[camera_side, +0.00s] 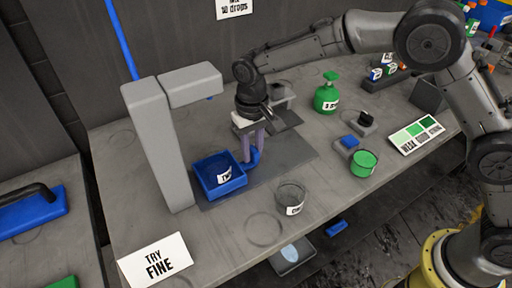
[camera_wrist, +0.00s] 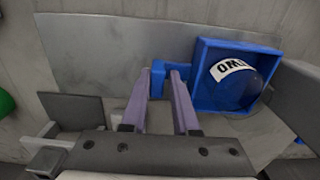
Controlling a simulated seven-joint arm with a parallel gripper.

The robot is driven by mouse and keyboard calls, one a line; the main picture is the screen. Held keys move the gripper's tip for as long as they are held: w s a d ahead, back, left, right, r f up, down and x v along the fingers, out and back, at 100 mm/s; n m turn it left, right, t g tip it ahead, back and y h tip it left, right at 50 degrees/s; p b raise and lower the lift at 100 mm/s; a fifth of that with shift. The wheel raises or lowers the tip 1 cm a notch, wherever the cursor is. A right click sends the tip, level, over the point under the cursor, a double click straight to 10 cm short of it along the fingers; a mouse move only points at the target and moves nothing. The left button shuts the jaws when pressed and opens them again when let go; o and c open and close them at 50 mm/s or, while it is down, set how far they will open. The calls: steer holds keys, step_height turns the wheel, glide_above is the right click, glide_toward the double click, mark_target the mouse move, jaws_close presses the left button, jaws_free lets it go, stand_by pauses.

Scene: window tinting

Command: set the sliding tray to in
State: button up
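The sliding tray (camera_side: 207,193) is a blue, open-topped box on a flat dark plate, close to the foot of a grey post. It also shows at the upper right of the wrist view (camera_wrist: 202,100). A dark blue cup with a white label (camera_side: 226,175) stands in it. A blue handle (camera_wrist: 158,75) sticks out from the tray's side. My gripper (camera_side: 253,152) points down at the handle. Its two purple fingers (camera_wrist: 160,82) are apart, one on each side of the handle's end. Whether they touch it is hard to see.
A grey post with an overhanging arm (camera_side: 160,145) rises beside the tray. The dark plate (camera_side: 285,155) has free room right of the handle. A clear labelled cup (camera_side: 291,195), a green cup (camera_side: 363,163) and a green bottle (camera_side: 326,96) stand on the table.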

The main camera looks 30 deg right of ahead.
steer(key=o, duration=0.4)
steer(key=shift+a, duration=0.1)
steer(key=shift+c, duration=0.2)
steer(key=shift+r, duration=0.1)
step_height(320, 180, up, 14)
stand_by(0.3)
